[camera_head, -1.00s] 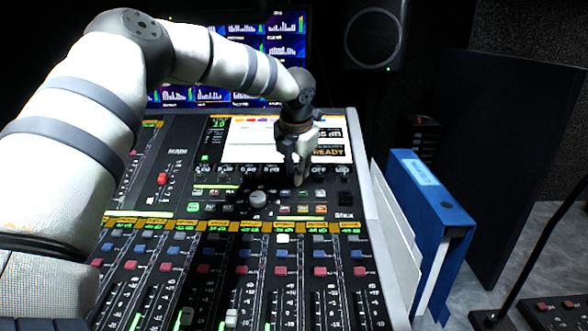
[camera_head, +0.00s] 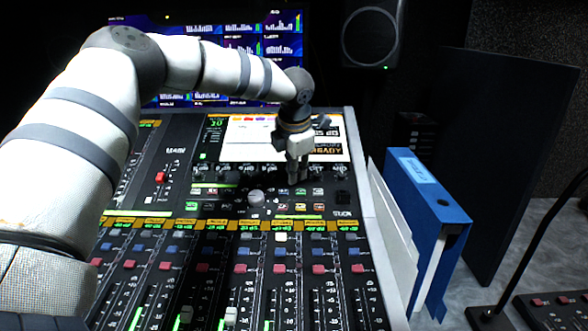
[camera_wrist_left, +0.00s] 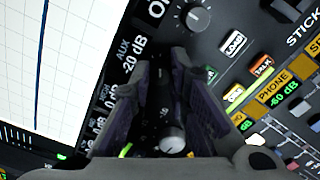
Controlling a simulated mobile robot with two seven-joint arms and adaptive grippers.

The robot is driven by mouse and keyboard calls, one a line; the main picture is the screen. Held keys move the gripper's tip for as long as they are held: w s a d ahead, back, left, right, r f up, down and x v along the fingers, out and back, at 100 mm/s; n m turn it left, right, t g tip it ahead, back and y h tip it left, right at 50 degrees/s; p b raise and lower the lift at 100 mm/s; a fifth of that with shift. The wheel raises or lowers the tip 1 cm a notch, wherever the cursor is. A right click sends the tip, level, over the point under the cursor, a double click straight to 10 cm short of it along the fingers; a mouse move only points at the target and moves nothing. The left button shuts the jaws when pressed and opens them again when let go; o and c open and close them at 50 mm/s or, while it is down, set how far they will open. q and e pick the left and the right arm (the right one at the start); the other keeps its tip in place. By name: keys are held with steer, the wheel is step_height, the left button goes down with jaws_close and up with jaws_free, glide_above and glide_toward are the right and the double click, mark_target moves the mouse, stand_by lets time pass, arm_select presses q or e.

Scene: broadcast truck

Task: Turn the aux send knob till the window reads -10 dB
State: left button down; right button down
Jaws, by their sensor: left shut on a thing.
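My left gripper (camera_head: 297,178) points down at the knob row below the console's screen. In the head view the gripper covers the knob, and the window is too small to read. My right gripper is in neither view.
A neighbouring knob (camera_wrist_left: 195,18) and lit LOAD (camera_wrist_left: 233,44) and TALK buttons sit close to the fingers. A larger pale knob (camera_head: 255,197) and fader strips lie nearer. A blue binder (camera_head: 425,190) stands right of the console (camera_head: 355,150).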

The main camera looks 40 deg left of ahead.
arm_select(q)
steer(key=shift+f, duration=0.15)
steer(key=c, duration=1.5)
jaws_free()
steer(key=shift+c, duration=0.2)
steer(key=shift+r, duration=0.2)
steer(key=v, duration=1.1)
steer(key=shift+s+r, duration=0.2)
steer(key=shift+r, duration=0.1)
steer(key=shift+d, duration=0.1)
